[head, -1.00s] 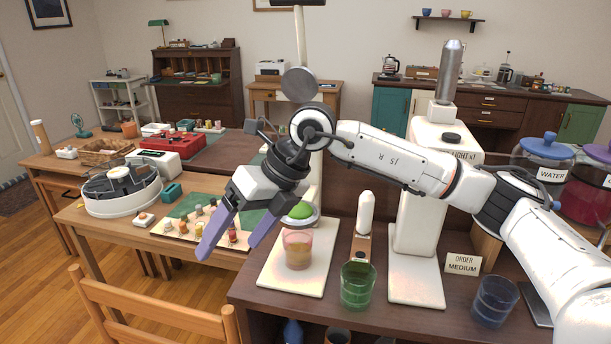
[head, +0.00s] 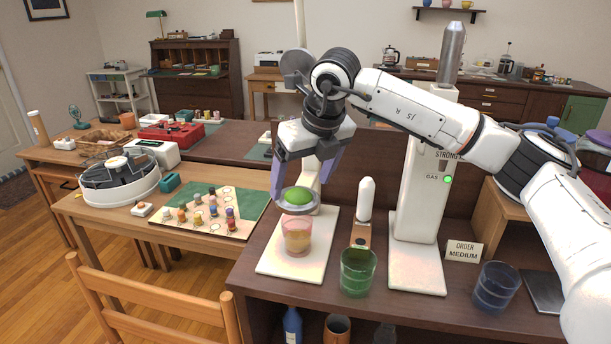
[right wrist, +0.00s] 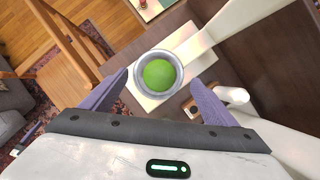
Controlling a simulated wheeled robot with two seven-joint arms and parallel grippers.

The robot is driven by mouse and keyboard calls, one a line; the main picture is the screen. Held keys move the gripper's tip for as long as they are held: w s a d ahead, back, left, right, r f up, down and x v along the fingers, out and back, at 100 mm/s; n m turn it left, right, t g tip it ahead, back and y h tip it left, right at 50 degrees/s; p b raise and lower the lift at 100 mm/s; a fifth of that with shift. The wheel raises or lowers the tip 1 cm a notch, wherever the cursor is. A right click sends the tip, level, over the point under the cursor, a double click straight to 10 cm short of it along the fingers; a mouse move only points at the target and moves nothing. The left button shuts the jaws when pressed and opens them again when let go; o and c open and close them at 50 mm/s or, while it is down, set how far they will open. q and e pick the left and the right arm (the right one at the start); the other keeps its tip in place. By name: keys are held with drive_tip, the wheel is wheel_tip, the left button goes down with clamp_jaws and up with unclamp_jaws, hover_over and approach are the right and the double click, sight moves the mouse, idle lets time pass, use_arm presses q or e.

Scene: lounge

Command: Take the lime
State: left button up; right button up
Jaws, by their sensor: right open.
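The green lime (head: 298,196) sits in a small grey metal cup or ring (head: 299,208) above a pink-tinted glass (head: 297,238) on a cream board. My right gripper (head: 304,196) is open and points down, its purple fingers on either side of the lime in the head view. In the right wrist view the lime (right wrist: 158,74) lies in the round metal holder (right wrist: 141,68), ahead of and between the two open fingertips (right wrist: 160,80). I cannot tell whether a finger touches the holder. My left gripper is not in view.
A green glass (head: 358,272) and a white-topped handle (head: 366,200) stand right of the cream board (head: 290,272). A tall white machine (head: 416,230) is further right, with an order sign (head: 463,251) and a blue glass (head: 495,287). A game board (head: 215,212) lies left.

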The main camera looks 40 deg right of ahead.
sight(299, 190)
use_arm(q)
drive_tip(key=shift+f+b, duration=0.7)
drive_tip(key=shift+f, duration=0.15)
use_arm(e)
drive_tip(key=x, duration=0.3)
drive_tip(key=shift+s, duration=0.1)
use_arm(q)
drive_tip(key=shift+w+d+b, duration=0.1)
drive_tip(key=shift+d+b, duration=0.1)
drive_tip(key=shift+b, duration=0.15)
use_arm(e)
drive_tip(key=shift+w+f, duration=0.3)
drive_tip(key=shift+f, duration=0.3)
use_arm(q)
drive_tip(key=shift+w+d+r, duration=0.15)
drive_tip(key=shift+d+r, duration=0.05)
use_arm(e)
drive_tip(key=shift+w+f, duration=0.1)
drive_tip(key=c, duration=0.7)
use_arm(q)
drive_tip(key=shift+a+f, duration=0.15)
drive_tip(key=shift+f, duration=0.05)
use_arm(e)
drive_tip(key=o, duration=0.8)
drive_tip(key=shift+o, duration=0.2)
